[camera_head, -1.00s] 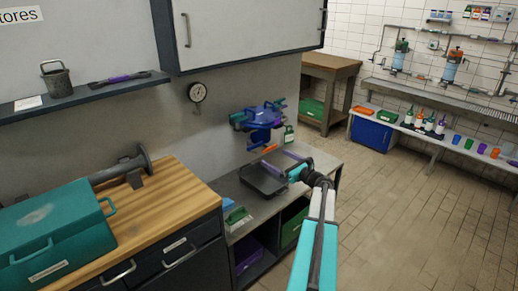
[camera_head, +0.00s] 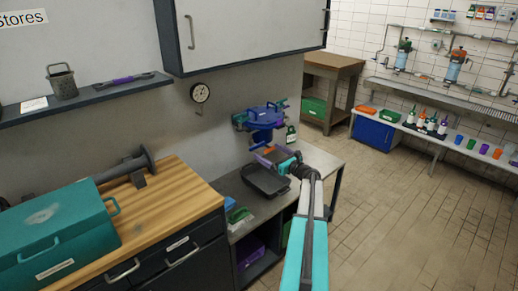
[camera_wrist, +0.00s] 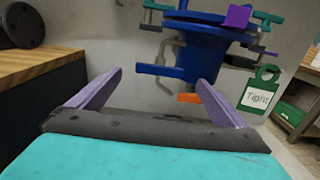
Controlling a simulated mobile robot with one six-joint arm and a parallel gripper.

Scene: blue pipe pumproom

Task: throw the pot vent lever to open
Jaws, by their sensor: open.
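A blue pot (camera_head: 264,117) with several coloured handles is mounted on the wall above the grey bench. It fills the upper middle of the wrist view (camera_wrist: 190,52). A purple block (camera_wrist: 237,16) is at its upper right, blue bars stick out at its lower left, and an orange piece (camera_wrist: 188,97) shows below it. I cannot tell which part is the vent lever. My gripper (camera_wrist: 159,77) is open and empty, its purple fingers pointing at the pot's underside and apart from it. In the head view my gripper (camera_head: 272,156) is just below the pot.
A green tag reading "Tight" (camera_wrist: 258,92) hangs right of the pot. A dark tray (camera_head: 266,182) lies on the bench below. A wooden worktop (camera_head: 165,200) is at left. The floor at right is clear.

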